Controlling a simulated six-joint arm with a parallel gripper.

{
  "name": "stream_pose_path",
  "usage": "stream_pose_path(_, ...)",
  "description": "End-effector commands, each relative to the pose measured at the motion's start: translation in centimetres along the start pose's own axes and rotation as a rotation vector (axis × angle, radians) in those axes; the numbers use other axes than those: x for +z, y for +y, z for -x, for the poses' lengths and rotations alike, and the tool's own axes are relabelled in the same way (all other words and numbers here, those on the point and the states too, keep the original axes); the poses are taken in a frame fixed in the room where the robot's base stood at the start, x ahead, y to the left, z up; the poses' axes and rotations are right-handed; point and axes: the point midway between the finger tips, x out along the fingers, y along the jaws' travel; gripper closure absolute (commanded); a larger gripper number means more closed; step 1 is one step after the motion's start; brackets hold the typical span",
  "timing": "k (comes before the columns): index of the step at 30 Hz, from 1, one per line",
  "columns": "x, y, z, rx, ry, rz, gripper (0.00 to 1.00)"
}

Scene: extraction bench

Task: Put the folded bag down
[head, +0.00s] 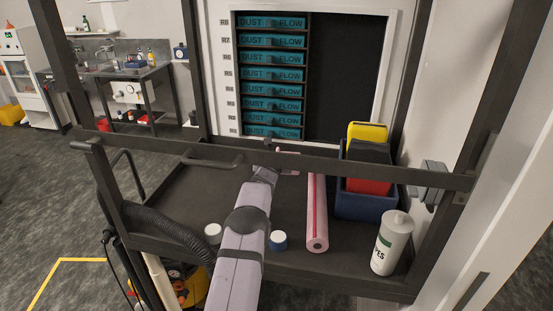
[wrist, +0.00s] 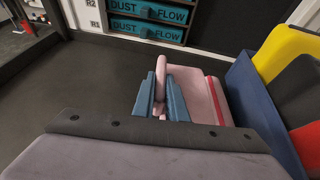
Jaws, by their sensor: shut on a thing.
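The folded bag (head: 317,212) is a long pink bundle with a red stripe along it. In the head view it lies lengthwise over the dark tray (head: 180,195), beside my arm. In the wrist view the bag (wrist: 196,92) shows just beyond and right of my gripper (wrist: 160,98), whose blue fingers are shut on a pink edge of it. In the head view my gripper is mostly hidden behind the dark crossbar. I cannot tell whether the bag's underside touches the tray.
A blue bin (head: 358,206) with yellow, black and red items stands close right of the bag. A white wipes canister (head: 393,245) is at the front right. A rack of teal boxes (head: 272,75) stands behind. The tray's left is clear.

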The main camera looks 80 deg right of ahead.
Motion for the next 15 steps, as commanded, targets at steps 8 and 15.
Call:
stream_pose_path(8,1.17,0.00,0.49,0.000,0.000,0.000,1.00)
stream_pose_path(15,0.98,0.58,0.36,-0.001,-0.001,0.001,1.00)
